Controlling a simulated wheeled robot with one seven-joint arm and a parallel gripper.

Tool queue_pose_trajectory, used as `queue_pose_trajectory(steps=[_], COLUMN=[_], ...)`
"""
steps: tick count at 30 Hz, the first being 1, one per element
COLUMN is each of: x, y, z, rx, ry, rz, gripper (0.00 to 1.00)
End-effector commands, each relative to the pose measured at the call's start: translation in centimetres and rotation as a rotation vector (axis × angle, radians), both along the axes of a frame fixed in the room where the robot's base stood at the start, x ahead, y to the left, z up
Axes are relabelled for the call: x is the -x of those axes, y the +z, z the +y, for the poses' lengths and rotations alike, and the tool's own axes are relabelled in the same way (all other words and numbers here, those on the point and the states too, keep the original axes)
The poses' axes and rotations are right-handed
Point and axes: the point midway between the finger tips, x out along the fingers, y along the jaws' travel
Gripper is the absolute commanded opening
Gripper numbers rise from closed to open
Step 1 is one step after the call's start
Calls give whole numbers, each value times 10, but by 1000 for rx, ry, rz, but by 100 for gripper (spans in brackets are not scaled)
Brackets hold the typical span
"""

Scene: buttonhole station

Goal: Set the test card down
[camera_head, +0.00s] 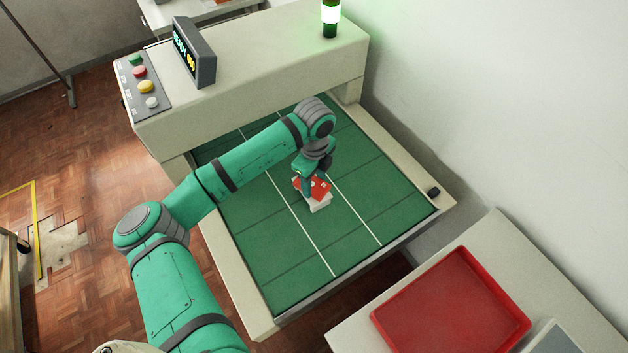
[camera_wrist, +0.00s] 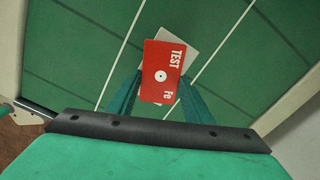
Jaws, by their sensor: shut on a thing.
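The test card (camera_head: 319,188) is red with white lettering. My gripper (camera_head: 308,190) points down over the green belt (camera_head: 270,235) and is shut on the card. In the wrist view its green fingers (camera_wrist: 158,100) lie on either side of the card's near part. A pale flat-topped item (camera_head: 320,204) shows under the card, turned at an angle to it, and also in the wrist view (camera_wrist: 186,42). I cannot tell whether the card touches it.
A cream housing (camera_head: 250,75) spans the belt's far end, with a display (camera_head: 194,52), coloured buttons (camera_head: 146,86) and a lit green lamp (camera_head: 330,16). A red tray (camera_head: 450,310) sits on the bench at lower right. Most of the near belt is clear.

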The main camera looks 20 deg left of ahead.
Motion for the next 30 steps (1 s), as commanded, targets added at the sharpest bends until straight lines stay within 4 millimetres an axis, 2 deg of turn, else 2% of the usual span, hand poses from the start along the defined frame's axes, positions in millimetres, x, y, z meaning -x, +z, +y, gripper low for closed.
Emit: queue_pose_trajectory(steps=[11,12,13,14,24,30], x=[0,0,0,0,0,-1], y=[-4,-4,-3,-3,0,24], z=[0,0,0,0,0,0], rx=[2,1,1,1,-1,1], ry=[1,0,0,0,-1,-1], rz=[0,-1,-1,-1,-1,-3], gripper=[23,56,63,65,65,65])
